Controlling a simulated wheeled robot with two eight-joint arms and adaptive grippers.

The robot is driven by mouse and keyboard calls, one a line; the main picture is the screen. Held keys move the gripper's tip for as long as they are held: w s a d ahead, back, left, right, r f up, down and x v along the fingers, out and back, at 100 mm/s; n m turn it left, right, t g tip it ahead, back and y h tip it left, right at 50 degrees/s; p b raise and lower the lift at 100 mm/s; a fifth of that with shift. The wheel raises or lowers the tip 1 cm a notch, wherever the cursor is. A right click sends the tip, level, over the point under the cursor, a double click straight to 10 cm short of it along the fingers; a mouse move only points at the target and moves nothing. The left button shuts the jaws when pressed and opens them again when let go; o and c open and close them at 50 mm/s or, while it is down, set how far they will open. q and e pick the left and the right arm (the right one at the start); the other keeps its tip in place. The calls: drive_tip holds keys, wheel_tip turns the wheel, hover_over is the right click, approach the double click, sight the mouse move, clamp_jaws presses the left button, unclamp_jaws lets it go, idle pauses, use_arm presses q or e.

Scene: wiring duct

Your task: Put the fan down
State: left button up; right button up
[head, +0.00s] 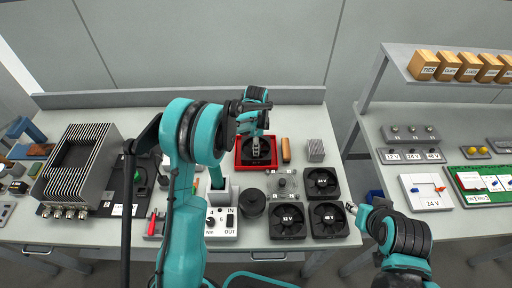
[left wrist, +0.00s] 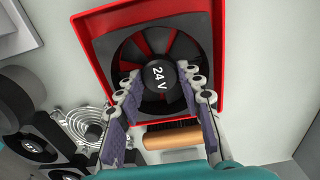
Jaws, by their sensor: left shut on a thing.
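A black fan marked 24 V (left wrist: 160,75) is within the red tray (left wrist: 219,60). In the head view the fan (head: 256,153) and the red tray (head: 238,155) are at the back of the bench. My left gripper (head: 257,137) reaches down over the fan. In the left wrist view my left gripper (left wrist: 158,88) has its two fingers on either side of the fan's hub and is shut on it. I cannot tell whether the fan rests on the tray floor. My right gripper (head: 362,208) is by the bench's right front edge, away from the fan; its jaws are too small to read.
Three black fans, including a 12 V fan (head: 287,221), stand right of the middle. A wire guard (head: 285,184), a wooden cylinder (head: 286,150) and a grey block (head: 315,150) are near the tray. A ribbed unit (head: 77,165) fills the left. A shelf (head: 400,65) overhangs the right bench.

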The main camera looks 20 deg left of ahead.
use_arm(q)
drive_tip(key=shift+f, duration=0.2)
drive_tip(key=o, duration=1)
drive_tip(key=shift+r, duration=0.25)
wheel_tip(320, 180, up, 12)
drive_tip(key=p, duration=0.2)
drive_tip(key=shift+p, duration=0.4)
drive_tip(key=shift+f, duration=0.1)
